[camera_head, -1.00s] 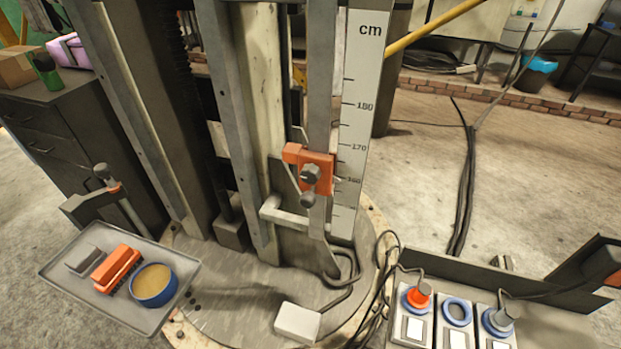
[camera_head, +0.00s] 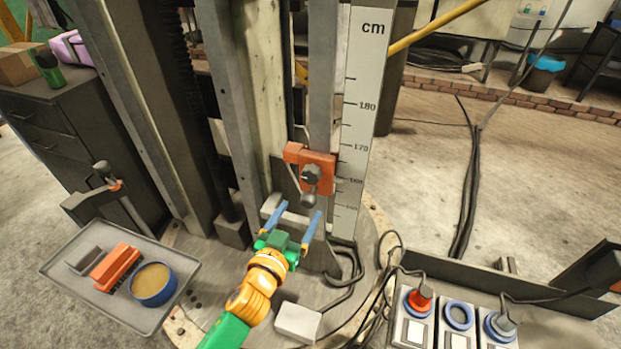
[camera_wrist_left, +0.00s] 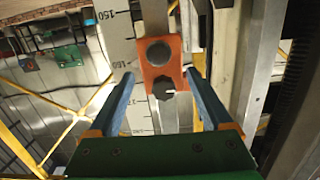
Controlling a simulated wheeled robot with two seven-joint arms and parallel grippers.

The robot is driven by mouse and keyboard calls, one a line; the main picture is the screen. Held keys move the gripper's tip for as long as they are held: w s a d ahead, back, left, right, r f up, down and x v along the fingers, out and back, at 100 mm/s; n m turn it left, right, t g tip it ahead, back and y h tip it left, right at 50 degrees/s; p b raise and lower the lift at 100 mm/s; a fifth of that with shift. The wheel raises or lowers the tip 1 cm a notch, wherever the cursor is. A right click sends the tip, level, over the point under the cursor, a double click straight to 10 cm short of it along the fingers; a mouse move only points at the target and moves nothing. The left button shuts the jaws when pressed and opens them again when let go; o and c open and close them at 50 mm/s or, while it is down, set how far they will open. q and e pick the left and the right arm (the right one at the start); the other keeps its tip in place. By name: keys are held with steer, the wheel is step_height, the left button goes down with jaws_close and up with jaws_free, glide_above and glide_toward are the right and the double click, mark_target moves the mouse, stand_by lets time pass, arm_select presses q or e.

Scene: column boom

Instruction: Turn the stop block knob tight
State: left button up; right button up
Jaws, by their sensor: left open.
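The orange stop block (camera_head: 322,162) sits on the vertical rail of the column, beside the cm scale (camera_head: 358,120), a little above the 160 mark. Its dark knob (camera_head: 311,174) is on the front face. My left gripper (camera_head: 298,211) is open and empty, just below the block, its blue fingers pointing up towards it. My right gripper is not in view.
A grey tray (camera_head: 188,300) at the left holds an orange brush (camera_head: 116,267) and a blue-rimmed tin (camera_head: 154,284). A white box (camera_head: 298,321) lies on the base plate.

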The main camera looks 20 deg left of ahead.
mark_target(309, 179)
arm_select(q)
steer(key=shift+t, duration=0.6)
steer(key=w+r, duration=0.1)
steer(key=w, duration=0.1)
steer(key=w+r, duration=0.3)
steer(key=w, duration=0.2)
steer(key=shift+d+r, duration=0.15)
steer(key=shift+r, duration=0.1)
steer(key=shift+c, duration=0.2)
jaws_close()
